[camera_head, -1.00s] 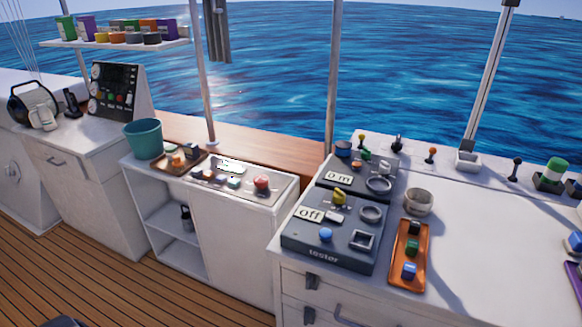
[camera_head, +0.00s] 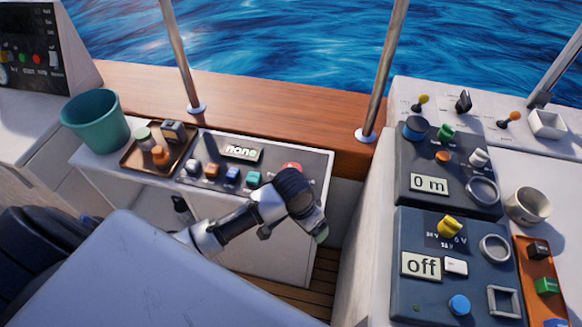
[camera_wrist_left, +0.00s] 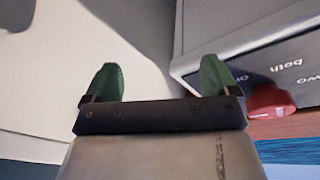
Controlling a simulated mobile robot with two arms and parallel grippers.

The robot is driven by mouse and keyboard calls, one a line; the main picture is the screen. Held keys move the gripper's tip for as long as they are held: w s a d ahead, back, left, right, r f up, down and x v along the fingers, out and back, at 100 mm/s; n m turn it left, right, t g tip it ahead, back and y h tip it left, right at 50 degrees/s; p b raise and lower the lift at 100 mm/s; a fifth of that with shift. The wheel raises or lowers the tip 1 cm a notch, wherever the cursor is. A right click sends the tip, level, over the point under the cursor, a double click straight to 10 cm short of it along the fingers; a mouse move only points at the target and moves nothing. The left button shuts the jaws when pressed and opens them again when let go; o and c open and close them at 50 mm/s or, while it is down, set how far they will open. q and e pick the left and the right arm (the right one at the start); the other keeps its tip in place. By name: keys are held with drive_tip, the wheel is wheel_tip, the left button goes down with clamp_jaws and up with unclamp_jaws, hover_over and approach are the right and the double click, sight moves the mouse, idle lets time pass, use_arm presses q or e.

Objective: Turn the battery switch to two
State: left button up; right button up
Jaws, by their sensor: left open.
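The battery switch is a red knob (camera_head: 290,168) at the right end of the dark switch panel (camera_head: 214,146) on the low white cabinet. My left arm's wrist partly hides it in the head view. In the left wrist view the red knob (camera_wrist_left: 270,100) sits at the right, beside the labels "both" and "two" and one cut-off label. The panel's display (camera_head: 240,151) reads "none". My left gripper (camera_head: 318,234) points down past the panel's right front edge. In the left wrist view its green fingers (camera_wrist_left: 160,75) are apart and empty, left of the knob. My right gripper is out of view.
Several other knobs, among them a teal one (camera_head: 254,179), stand along the panel. A brown tray (camera_head: 135,163) with small items and a teal bucket (camera_head: 95,122) are to the left. A tester box (camera_head: 408,290) stands on the right counter (camera_head: 372,250), across a floor gap.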

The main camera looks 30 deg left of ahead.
use_arm(q)
wheel_tip(320, 180, up, 3)
drive_tip(key=w, duration=0.2)
drive_tip(key=n+g+y, duration=0.2)
drive_tip(key=n, duration=0.1)
approach(292, 170)
drive_tip(key=f, duration=0.9)
drive_tip(key=shift+s, duration=0.2)
drive_tip(key=shift+f, duration=0.6)
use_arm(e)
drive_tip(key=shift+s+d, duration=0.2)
use_arm(q)
drive_tip(key=shift+c, duration=0.7)
drive_tip(key=c, duration=0.8)
drive_tip(key=shift+o, duration=0.2)
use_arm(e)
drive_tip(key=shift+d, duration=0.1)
